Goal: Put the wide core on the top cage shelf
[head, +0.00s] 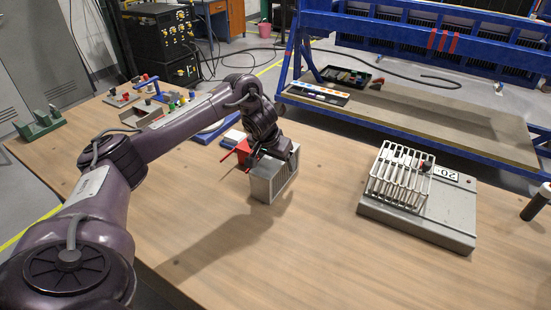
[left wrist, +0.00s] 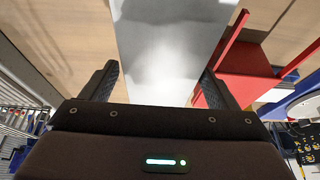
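The wide core, as I take it, is a silver-grey finned block (head: 272,184) near the middle of the wooden table, beside a red fixture (head: 243,150). My left gripper (head: 279,159) is at its upper part, pointing down. In the left wrist view the smooth grey block (left wrist: 165,45) fills the space between the two fingertips (left wrist: 159,70); whether both fingers press on it is unclear. I cannot tell whether it touches the table. A white wire cage (head: 398,180) stands on a grey base plate (head: 450,222) to the right; its shelves are hard to make out. My right gripper does not show.
The red fixture shows close to the right finger in the left wrist view (left wrist: 245,62). Small parts and a green block (head: 40,124) lie at the far left. A blue-framed bench (head: 420,120) stands behind. The table between block and cage is clear. A dark cylinder (head: 536,204) is at the right edge.

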